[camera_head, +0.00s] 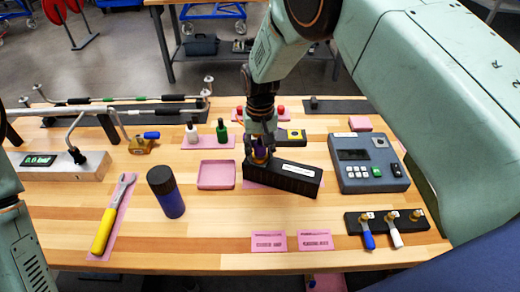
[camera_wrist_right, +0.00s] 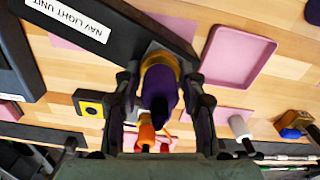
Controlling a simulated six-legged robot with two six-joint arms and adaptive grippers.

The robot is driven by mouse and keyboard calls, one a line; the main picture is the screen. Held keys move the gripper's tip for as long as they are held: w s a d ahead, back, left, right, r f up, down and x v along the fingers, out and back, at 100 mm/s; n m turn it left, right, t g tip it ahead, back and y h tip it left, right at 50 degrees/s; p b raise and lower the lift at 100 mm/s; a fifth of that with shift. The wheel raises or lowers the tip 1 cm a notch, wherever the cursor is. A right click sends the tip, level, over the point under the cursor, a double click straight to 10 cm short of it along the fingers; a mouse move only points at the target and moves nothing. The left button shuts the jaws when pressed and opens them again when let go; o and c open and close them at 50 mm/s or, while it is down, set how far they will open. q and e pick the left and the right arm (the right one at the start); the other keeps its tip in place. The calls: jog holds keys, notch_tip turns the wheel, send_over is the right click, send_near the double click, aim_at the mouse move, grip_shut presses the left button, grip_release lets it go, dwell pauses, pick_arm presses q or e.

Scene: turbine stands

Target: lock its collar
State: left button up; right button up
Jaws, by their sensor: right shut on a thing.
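The black nav light unit (camera_head: 290,181) lies on the wooden bench, near its middle. It also shows in the right wrist view (camera_wrist_right: 122,30), with its white label. A purple plug (camera_wrist_right: 162,92) with a gold collar (camera_wrist_right: 159,60) is at the unit's side. The collar appears to meet the unit, but I cannot tell whether it is locked. My right gripper (camera_head: 260,152) points down at the unit's left end. In the right wrist view its fingers (camera_wrist_right: 160,80) close around the purple plug. My left gripper is not in view.
A pink tray (camera_head: 216,175) is left of the unit, and a grey test box (camera_head: 368,165) right of it. The bench front has free room.

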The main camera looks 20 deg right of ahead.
jog(key=shift+r, duration=0.1)
dwell(0.4)
jog(key=o, duration=1.2)
notch_tip(320, 180, up, 12)
jog(key=shift+f, duration=0.1)
